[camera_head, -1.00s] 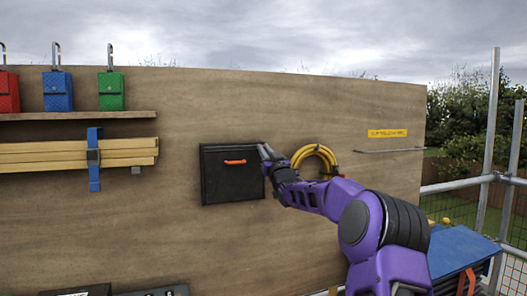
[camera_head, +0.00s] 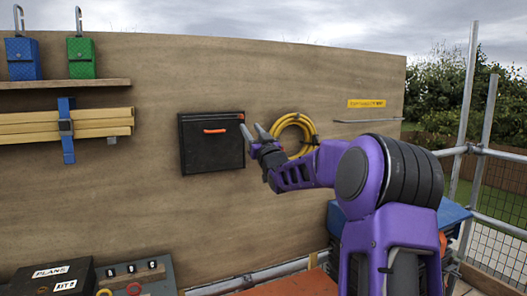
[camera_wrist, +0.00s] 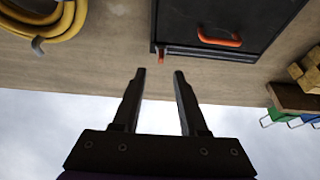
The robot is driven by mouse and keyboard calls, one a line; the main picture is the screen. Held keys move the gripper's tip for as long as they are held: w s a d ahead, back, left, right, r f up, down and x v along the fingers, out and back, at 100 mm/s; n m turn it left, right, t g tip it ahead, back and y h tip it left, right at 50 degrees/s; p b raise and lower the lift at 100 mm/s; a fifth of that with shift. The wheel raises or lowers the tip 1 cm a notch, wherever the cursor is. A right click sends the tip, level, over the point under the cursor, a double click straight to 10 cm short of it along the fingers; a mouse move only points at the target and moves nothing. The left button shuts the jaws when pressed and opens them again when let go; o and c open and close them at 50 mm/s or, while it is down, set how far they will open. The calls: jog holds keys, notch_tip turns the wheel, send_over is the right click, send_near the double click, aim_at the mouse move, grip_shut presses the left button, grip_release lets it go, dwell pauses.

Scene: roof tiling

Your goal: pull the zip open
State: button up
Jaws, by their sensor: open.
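A flat black case (camera_head: 212,155) hangs on the wooden wall, with an orange handle (camera_head: 215,131) on its front. The wrist view shows the case (camera_wrist: 215,18) upside down, with a small orange pull tab (camera_wrist: 161,57) at its corner edge. The zip line itself is too small to make out. My gripper (camera_head: 251,128) is by the case's upper right edge. In the wrist view my gripper (camera_wrist: 159,72) is open and empty, its two fingertips just short of the tab and to either side of it.
A yellow coiled hose (camera_head: 309,135) hangs just right of my gripper. A shelf (camera_head: 60,84) with blue and green pouches and strapped timber (camera_head: 30,123) is to the left. The wall under the case is bare.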

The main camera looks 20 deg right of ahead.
jog(key=v, duration=1)
jog(key=shift+b, duration=0.4)
jog(key=shift+w, duration=0.1)
